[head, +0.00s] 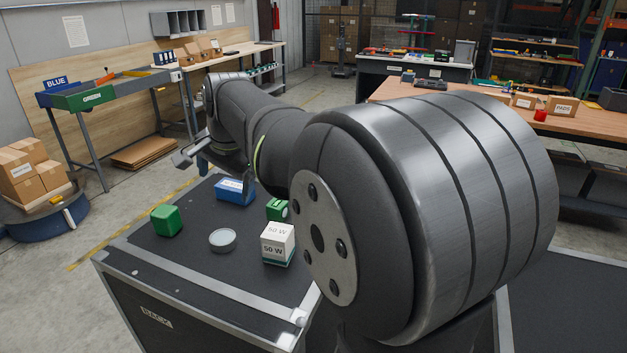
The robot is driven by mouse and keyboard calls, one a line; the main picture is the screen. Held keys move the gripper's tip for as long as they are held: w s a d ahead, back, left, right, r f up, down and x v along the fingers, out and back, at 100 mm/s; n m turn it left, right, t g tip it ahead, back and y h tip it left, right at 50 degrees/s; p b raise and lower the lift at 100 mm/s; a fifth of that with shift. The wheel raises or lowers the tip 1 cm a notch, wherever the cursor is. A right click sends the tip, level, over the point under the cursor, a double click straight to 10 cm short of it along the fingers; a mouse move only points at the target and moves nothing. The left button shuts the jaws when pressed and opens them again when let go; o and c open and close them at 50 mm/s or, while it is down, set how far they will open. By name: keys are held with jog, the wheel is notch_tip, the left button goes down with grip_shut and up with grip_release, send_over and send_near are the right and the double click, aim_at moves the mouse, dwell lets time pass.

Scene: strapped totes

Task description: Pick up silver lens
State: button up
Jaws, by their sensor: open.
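The silver lens (222,240) is a short, round grey disc lying flat on the dark top of the strapped tote (180,262). A green block (166,221) lies to its left. A white box marked "50 W" (278,244) stands to its right. A blue box (235,191) and a small green box (277,209) lie behind it. My gripper (190,163) is open and looks empty, above the tote's far left side and beyond the lens. It is apart from the lens, and its fingers are partly hidden by my wrist.
My own arm covers the right and middle of the view and hides part of the tote top. Metal edging runs along the tote's front. A stand with blue and green bins (85,97) is at left. Cardboard boxes (30,170) sit at far left.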

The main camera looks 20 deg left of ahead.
jog(key=n+g+h, duration=0.2)
jog(key=n+h, duration=0.2)
jog(key=n, duration=1.4)
send_over(221, 236)
notch_tip(221, 236, down, 4)
notch_tip(221, 236, down, 12)
jog(key=shift+a+r, duration=0.1)
jog(key=shift+f, duration=2.85)
jog(key=c, duration=1.2)
jog(key=shift+r, duration=0.15)
